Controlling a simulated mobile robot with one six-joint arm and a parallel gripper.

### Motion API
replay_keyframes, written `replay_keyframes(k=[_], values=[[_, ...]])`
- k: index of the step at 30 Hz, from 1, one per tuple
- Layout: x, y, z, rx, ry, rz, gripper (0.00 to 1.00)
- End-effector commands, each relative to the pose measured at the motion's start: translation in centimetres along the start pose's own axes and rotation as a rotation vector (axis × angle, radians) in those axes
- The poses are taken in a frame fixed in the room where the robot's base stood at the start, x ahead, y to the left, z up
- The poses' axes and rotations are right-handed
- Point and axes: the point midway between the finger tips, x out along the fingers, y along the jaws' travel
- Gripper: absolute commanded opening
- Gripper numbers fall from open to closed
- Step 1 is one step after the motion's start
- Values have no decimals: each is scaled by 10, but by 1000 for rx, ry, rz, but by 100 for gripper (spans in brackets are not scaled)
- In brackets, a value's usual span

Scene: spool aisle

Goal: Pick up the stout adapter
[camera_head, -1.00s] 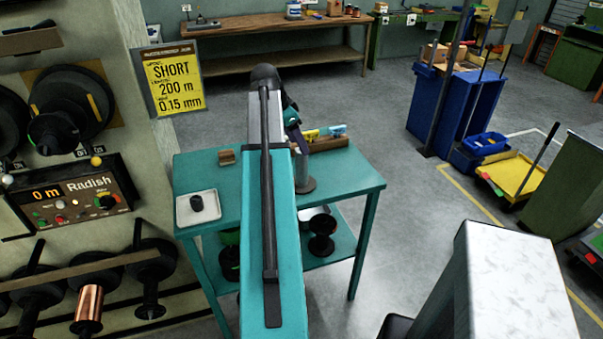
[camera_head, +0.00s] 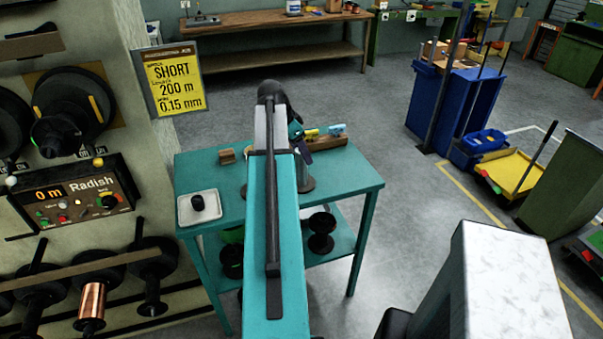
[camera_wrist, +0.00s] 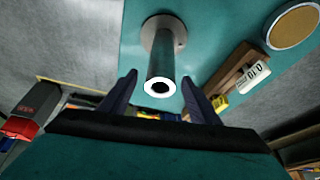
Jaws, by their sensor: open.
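A grey flanged tube (camera_wrist: 161,62), which I take for the stout adapter, stands on the teal table with its round base down and its hollow end towards the wrist camera. In the head view it (camera_head: 306,172) is partly hidden by my arm. My gripper (camera_wrist: 158,78) is open, with one dark finger on each side of the tube in the wrist picture. I cannot tell how far the tube is from the fingers in depth. In the head view my gripper (camera_head: 301,140) is small and near the tube's top, partly hidden.
A round tan disc (camera_wrist: 293,25) lies nearby. Spools (camera_head: 321,232) sit below.

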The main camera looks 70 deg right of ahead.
Motion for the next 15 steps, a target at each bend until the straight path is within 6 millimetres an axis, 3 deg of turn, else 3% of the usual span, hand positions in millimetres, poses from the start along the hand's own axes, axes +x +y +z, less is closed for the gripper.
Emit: replay_keyframes(k=[6,15], values=[[0,0,0,-1,0,0,55],[0,0,0,-1,0,0,4]])
